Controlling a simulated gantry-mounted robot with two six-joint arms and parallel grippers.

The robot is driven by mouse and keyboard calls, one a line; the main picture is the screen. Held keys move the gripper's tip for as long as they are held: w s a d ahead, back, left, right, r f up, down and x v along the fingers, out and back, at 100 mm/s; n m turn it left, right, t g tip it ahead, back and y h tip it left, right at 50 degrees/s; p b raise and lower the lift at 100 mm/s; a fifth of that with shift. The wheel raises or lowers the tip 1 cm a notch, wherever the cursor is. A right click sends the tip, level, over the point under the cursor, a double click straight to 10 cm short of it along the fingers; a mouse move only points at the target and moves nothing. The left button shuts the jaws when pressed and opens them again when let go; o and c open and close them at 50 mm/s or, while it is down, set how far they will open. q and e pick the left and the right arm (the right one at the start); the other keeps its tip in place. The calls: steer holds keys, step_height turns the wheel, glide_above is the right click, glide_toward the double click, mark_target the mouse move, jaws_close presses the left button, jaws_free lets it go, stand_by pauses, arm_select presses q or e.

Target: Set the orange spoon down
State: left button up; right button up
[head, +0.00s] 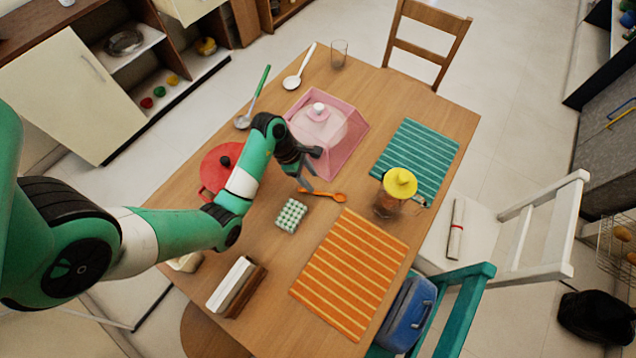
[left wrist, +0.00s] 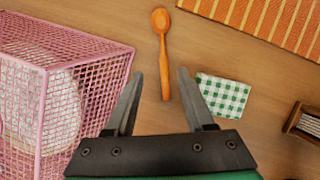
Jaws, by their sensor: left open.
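The orange spoon (head: 325,194) lies on the wooden table between the pink mesh cover and the orange striped mat. In the left wrist view the spoon (left wrist: 162,52) lies flat, its bowl away from me and its handle end near the gap between my fingers. My left gripper (head: 307,176) is open just over the handle end of the spoon; in the left wrist view its fingers (left wrist: 155,100) stand apart with nothing held. My right gripper is not in view.
The pink mesh cover (head: 345,150) stands close beside my left gripper. Bare table surrounds the spoon.

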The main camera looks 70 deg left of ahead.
mark_target(318, 192)
arm_select(q)
steer(key=shift+w+d+f, duration=0.15)
steer(key=shift+w+f, duration=0.05)
steer(key=shift+f, duration=0.2)
steer(key=b+x, duration=0.1)
steer(key=x, duration=0.1)
steer(key=s+b+x, duration=0.1)
steer(key=x, duration=0.1)
steer(key=shift+w+d+f+b, duration=0.15)
steer(key=shift+d+f+b, duration=0.05)
steer(key=shift+f+b, duration=0.25)
steer(key=shift+w+d+f, duration=0.1)
steer(key=shift+f, duration=0.15)
steer(key=shift+w+r, duration=0.1)
jaws_close()
